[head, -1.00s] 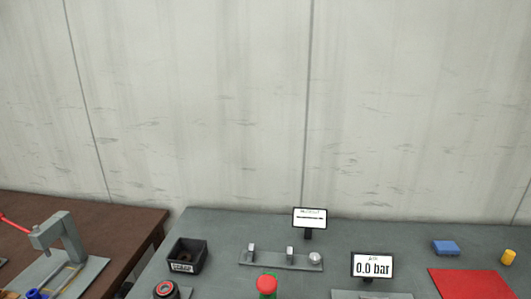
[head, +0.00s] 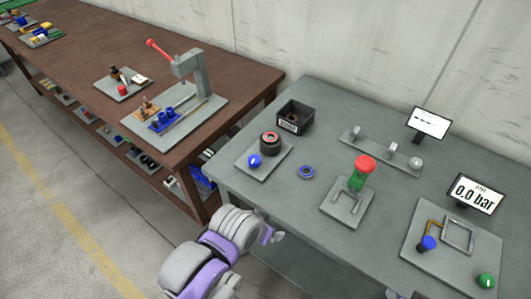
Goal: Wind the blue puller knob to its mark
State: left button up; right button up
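A round blue knob (head: 255,161) sits at the front of a small grey plate (head: 265,172) at the left of the grey table, with a black round part (head: 269,143) with a red ring on top behind it. I take it for the puller knob. A second upright blue knob (head: 428,243) stands on a plate at the right, beside a yellow bent rod and a grey frame. I cannot make out a mark on either. A white and purple link of my arm shows at the bottom, apart from both.
A black bin (head: 294,116), a blue ring (head: 306,172), a green post with a red top (head: 361,174) and a grey rail (head: 382,152) are on the grey table. A display (head: 475,194) reads 0.0 bar. A brown bench (head: 120,62) with a red-handled press stands left.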

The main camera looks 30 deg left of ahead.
aim_at(254, 160)
jog(key=j+u, duration=0.3)
jog(key=u, duration=0.15)
jog(key=j+u, duration=0.25)
jog(key=u, duration=0.15)
jog(key=j+z, duration=0.15)
jog(key=z, duration=0.35)
jog(key=j+z, duration=0.25)
jog(key=z, duration=0.2)
jog(key=j+z, duration=0.2)
jog(key=z, duration=0.3)
jog(key=i, duration=0.05)
